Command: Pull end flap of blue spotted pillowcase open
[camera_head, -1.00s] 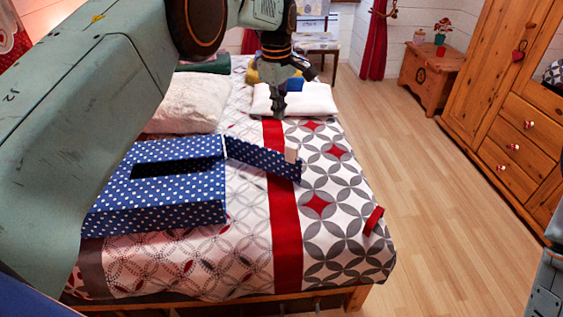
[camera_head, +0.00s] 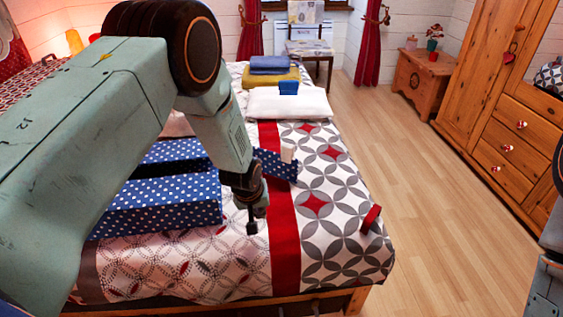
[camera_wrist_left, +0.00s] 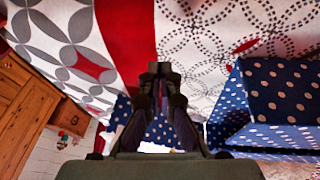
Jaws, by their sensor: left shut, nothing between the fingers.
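The blue pillowcase with white spots (camera_head: 150,207) lies on the bed at the left, partly hidden by my left arm. Its spotted end flap (camera_head: 278,165) sticks out to the right across the red stripe, with a small pale piece on it. In the left wrist view the pillowcase body (camera_wrist_left: 285,95) is at the right, and the flap (camera_wrist_left: 123,108) shows partly behind the fingers. My left gripper (camera_head: 252,228) points down over the patterned cover, in front of the flap and right of the body. It is shut and empty in the left wrist view (camera_wrist_left: 160,72). My right gripper is out of view.
A white pillow (camera_head: 290,104), a small blue block (camera_head: 289,87) and folded yellow and blue cloths (camera_head: 270,66) lie at the bed's far end. A small red object (camera_head: 371,219) is near the right edge. The wood floor at right is clear.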

